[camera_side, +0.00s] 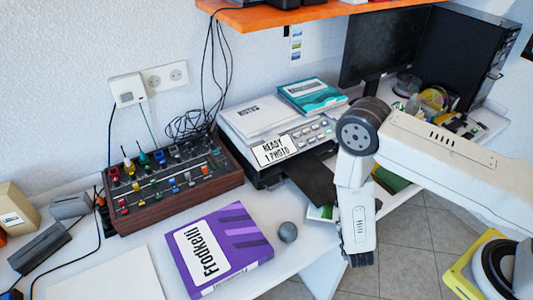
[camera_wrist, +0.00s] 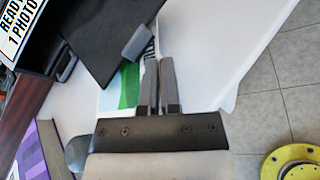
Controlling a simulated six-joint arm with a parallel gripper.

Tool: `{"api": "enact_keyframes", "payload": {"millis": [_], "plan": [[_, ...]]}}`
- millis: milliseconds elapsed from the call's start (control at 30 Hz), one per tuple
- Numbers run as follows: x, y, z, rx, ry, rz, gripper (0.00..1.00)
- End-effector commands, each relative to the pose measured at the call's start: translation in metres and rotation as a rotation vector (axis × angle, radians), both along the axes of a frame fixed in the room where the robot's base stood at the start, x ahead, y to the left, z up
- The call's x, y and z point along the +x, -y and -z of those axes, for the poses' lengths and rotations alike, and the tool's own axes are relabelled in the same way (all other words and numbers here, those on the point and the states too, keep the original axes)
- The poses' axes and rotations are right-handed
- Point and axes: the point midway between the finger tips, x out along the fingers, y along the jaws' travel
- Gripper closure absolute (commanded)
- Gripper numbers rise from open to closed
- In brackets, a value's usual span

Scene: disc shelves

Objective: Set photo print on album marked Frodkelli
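The photo print (camera_side: 320,212), white and green, shows partly at the printer's dark output tray, left of my gripper; the tray and my arm cover some of it. It also shows in the wrist view (camera_wrist: 128,88), left of the fingers. The purple album marked Frodkelli (camera_side: 240,240) lies flat at the desk's front, label up; a corner of it shows at the wrist view's lower left (camera_wrist: 28,160). My gripper (camera_side: 358,258) points down near the desk's right edge. Its fingers (camera_wrist: 158,75) look close together, with no print clearly between them.
A printer (camera_side: 262,178) with a sign "READY 1 PHOTO" (camera_side: 274,151) stands behind, its dark tray (camera_side: 308,180) sticking out. A mixer box (camera_side: 172,190) stands to the left. The floor (camera_side: 405,240) lies beyond the desk edge.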

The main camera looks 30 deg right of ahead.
Motion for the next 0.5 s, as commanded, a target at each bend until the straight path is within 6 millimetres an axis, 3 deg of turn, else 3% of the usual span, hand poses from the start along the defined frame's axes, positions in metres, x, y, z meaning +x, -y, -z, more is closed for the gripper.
{"api": "enact_keyframes", "payload": {"millis": [500], "plan": [[-0.001, 0.0, 0.029, 0.0, 0.0, 0.003, 1.0]]}}
